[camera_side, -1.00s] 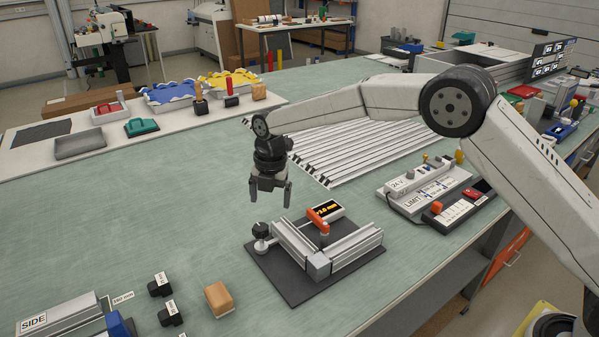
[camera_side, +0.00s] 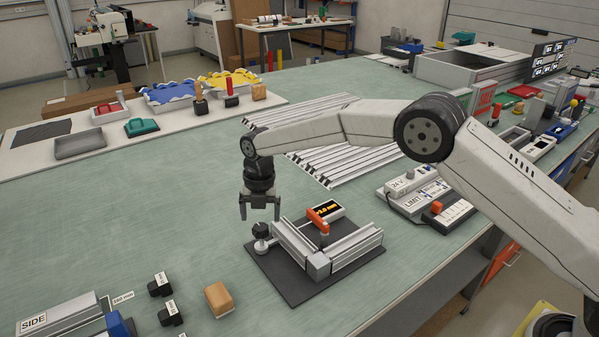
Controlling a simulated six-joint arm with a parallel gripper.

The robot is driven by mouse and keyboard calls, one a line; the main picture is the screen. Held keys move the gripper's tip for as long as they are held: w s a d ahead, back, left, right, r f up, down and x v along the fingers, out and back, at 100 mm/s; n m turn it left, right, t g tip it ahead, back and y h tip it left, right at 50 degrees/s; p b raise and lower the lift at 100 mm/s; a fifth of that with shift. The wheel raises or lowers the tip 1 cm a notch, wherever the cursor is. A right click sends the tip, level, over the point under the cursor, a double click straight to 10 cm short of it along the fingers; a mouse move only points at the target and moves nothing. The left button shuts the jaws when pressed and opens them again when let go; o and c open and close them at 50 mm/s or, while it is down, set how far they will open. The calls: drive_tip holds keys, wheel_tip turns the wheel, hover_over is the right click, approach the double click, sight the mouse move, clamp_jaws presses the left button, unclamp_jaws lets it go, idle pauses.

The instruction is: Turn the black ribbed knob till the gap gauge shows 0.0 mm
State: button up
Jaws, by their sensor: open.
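The black ribbed knob (camera_side: 260,230) stands upright at the left end of an aluminium corner fixture. The fixture sits on a dark base plate (camera_side: 291,288). My gripper (camera_side: 260,214) points down, open and empty, just above the knob. Its fingertips appear apart from the knob, though the exact clearance cannot be told.
A wooden block (camera_side: 219,299) and black labelled blocks (camera_side: 160,285) lie front left. Long aluminium profiles (camera_side: 345,150) lie behind the fixture. A labelled control box (camera_side: 413,192) stands to the right. The green bench left of the fixture is clear.

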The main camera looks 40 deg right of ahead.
sight(261, 227)
drive_tip(key=shift+f, duration=1.95)
drive_tip(key=c, duration=1.3)
